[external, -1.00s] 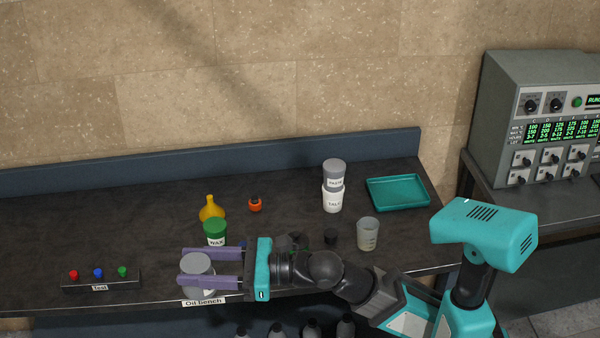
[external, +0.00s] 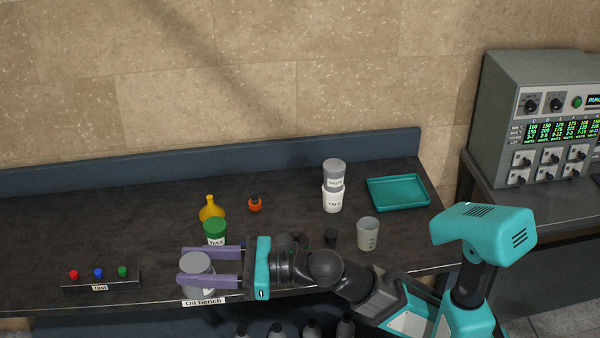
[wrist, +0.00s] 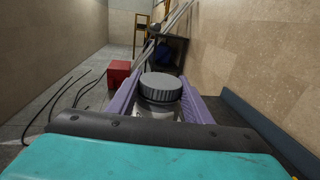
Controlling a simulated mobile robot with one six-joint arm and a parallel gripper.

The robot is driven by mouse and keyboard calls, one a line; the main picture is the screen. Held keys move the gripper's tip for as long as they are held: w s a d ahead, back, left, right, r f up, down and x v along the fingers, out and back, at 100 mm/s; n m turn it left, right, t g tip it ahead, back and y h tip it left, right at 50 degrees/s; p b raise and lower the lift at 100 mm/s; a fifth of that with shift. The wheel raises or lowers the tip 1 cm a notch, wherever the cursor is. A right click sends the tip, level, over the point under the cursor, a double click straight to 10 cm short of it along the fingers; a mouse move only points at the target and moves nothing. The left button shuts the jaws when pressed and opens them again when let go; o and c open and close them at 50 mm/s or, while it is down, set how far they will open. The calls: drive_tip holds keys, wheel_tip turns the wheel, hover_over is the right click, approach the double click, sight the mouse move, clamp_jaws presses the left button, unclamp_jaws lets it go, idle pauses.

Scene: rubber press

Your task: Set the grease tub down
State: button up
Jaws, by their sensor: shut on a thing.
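The grease tub, a pale tub with a grey lid (external: 197,262), is between the two purple fingers of my gripper (external: 210,266). It is upright near the front edge of the oil bench (external: 120,225), left of the bench's middle. In the wrist view its ribbed grey lid (wrist: 160,87) shows between the fingers, with part of the pale body below. My gripper is shut on the tub. The tub's label is mostly hidden. I cannot tell whether its base touches the bench top.
A wax tub (external: 215,232) with a green lid stands just behind my gripper, near a yellow funnel-topped bottle (external: 211,208). A test panel (external: 101,281) lies to the left. A beaker (external: 368,234), stacked paste and talc tubs (external: 333,187) and a teal tray (external: 398,193) are right.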

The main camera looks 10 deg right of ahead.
drive_tip(key=shift+m+t, duration=0.5)
drive_tip(key=shift+t, duration=0.4)
drive_tip(key=w+r, duration=0.1)
drive_tip(key=w+a+r, duration=0.1)
drive_tip(key=w+r, duration=0.1)
drive_tip(key=r, duration=0.1)
drive_tip(key=shift+a, duration=0.3)
drive_tip(key=w+a+f+m+t+h+b, duration=0.15)
drive_tip(key=w+a+f, duration=0.25)
drive_tip(key=w, duration=0.4)
drive_tip(key=w+a+f+m+t+h, duration=0.1)
drive_tip(key=w+a+f+t, duration=0.1)
drive_tip(key=w+a+f, duration=0.35)
drive_tip(key=w+a+f+m+t+h, duration=0.1)
drive_tip(key=w+a+f+m+t, duration=0.15)
drive_tip(key=w, duration=0.65)
drive_tip(key=w+d+f+m+t+h+b, duration=0.1)
drive_tip(key=w+d+f+h, duration=0.1)
drive_tip(key=w+f, duration=1)
drive_tip(key=w+d+f+m+t+h+b, duration=0.1)
drive_tip(key=w+d+f+t, duration=0.1)
drive_tip(key=w+f, duration=1.1)
drive_tip(key=w, duration=0.4)
drive_tip(key=shift+d+f+m+t+h+b, duration=0.2)
drive_tip(key=shift+m+t+h+b, duration=0.1)
drive_tip(key=shift+m+h+b, duration=0.1)
wheel_tip(320, 180, down, 6)
drive_tip(key=b, duration=0.1)
